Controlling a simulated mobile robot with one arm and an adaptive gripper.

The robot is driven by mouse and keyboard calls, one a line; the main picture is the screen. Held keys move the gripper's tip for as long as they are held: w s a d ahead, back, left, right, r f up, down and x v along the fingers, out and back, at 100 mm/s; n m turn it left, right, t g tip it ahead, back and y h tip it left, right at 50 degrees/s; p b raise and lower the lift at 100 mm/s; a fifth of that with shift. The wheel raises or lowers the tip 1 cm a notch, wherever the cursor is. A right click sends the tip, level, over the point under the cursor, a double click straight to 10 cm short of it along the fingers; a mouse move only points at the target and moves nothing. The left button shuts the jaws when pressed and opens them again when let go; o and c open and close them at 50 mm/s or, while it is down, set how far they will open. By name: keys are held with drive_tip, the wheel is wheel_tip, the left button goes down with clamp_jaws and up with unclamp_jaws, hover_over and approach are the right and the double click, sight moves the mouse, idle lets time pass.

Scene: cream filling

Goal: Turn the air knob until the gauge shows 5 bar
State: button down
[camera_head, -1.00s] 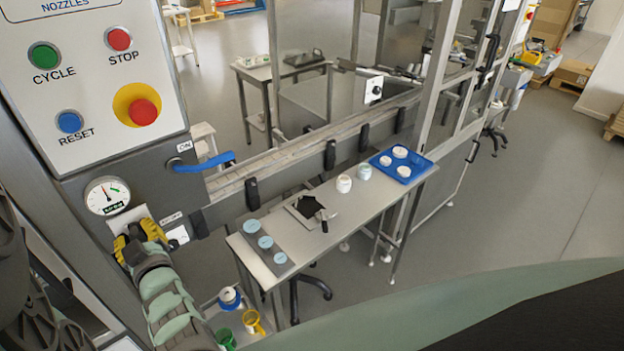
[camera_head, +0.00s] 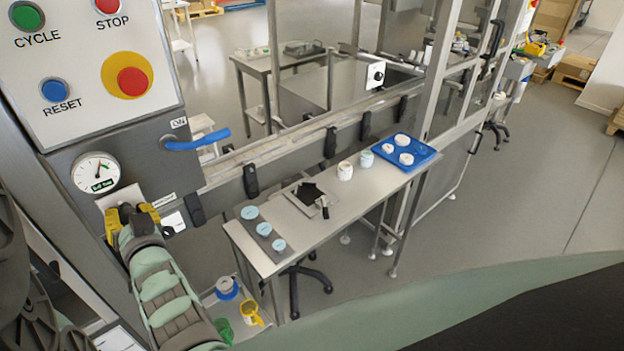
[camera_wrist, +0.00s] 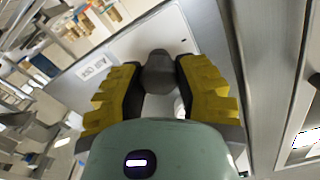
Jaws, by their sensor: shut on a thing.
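The round white gauge (camera_head: 96,172) is on the grey panel at the left of the head view. Its dark needle points up and slightly right, near a green mark; the numbers are too small to read. My gripper (camera_head: 130,213) is just below the gauge, its yellow-padded fingers against the panel. In the wrist view, the fingers of my gripper (camera_wrist: 158,80) are closed around the dark air knob (camera_wrist: 158,68) from both sides.
A blue lever (camera_head: 195,142) marked ON sticks out right of the gauge. Above are the green, red and blue buttons and the red emergency stop (camera_head: 131,82). A steel table (camera_head: 318,235) with jars and a blue tray (camera_head: 420,153) stands to the right.

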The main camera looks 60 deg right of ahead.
drive_tip(key=shift+d+m+b, duration=0.1)
drive_tip(key=shift+m+b, duration=0.2)
drive_tip(key=shift+m, duration=0.5)
drive_tip(key=c, duration=0.6)
unclamp_jaws()
drive_tip(key=v, duration=0.7)
drive_tip(key=shift+s+r, duration=0.1)
drive_tip(key=shift+s, duration=0.15)
